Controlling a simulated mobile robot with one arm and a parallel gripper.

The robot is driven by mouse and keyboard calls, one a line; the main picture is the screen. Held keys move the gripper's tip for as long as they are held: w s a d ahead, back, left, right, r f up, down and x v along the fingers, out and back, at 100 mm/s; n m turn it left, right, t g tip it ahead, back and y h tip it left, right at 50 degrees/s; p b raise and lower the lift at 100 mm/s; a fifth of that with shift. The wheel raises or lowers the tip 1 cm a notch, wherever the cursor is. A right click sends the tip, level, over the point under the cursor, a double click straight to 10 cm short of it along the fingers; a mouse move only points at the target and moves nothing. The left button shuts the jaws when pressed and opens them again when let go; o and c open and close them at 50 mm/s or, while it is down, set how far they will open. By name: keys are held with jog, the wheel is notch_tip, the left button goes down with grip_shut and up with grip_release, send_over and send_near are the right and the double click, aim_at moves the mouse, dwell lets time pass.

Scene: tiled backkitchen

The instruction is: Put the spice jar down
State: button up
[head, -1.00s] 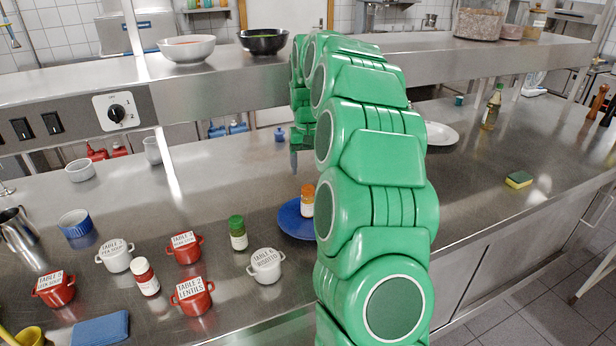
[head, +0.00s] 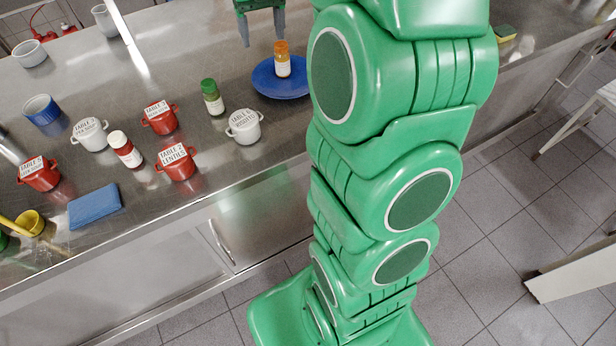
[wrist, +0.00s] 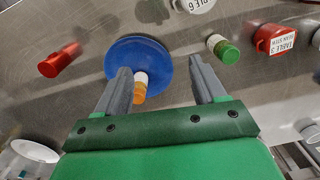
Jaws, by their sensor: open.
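An orange-capped spice jar (head: 283,66) stands upright on a blue plate (head: 262,88) on the steel counter. In the wrist view the jar (wrist: 141,80) and plate (wrist: 158,45) lie beyond the fingertips, with the jar near the left finger. My gripper (head: 262,42) is open and empty, just behind and left of the jar. Both fingers also show in the wrist view (wrist: 158,66). A green-capped jar (head: 212,98) and a red-capped jar (head: 125,150) stand on the counter to the left. I cannot tell which jar the task means.
A white pot (head: 244,127) stands close to the plate. Red pots (head: 177,163), another white pot (head: 90,134), a blue ramekin (head: 42,110) and a blue cloth (head: 95,206) lie further left. Bare steel (head: 175,60) shows left of my gripper.

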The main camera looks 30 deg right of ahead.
jog(key=s+a+f, duration=0.1)
jog(key=s+a, duration=0.1)
jog(key=s, duration=0.9)
jog(key=s+a+f+g, duration=0.1)
jog(key=s+a+f, duration=0.1)
jog(key=s, duration=1)
jog(key=s+a+f+n, duration=0.1)
jog(key=s+a, duration=0.3)
jog(key=s, duration=0.8)
jog(key=shift+a+f, duration=0.15)
jog(key=shift+f, duration=0.05)
jog(key=shift+o, duration=0.3)
jog(key=shift+w, duration=0.1)
jog(key=m+t+y, duration=0.4)
jog(key=m+y, duration=0.4)
jog(key=m, duration=1.3)
send_near(120, 135)
jog(key=s+a+x, duration=0.1)
jog(key=x, duration=0.3)
jog(key=shift+w+d+x, duration=0.1)
jog(key=shift+w+x, duration=0.05)
jog(key=shift+x, duration=1.05)
jog(key=shift+w+d+x, duration=0.1)
jog(key=shift+w+x, duration=0.05)
jog(key=shift+x, duration=1.1)
jog(key=shift+w+d+x, duration=0.15)
jog(key=shift+x, duration=1.05)
jog(key=shift+f, duration=0.2)
jog(key=shift+c, duration=0.4)
jog(key=c, duration=1.1)
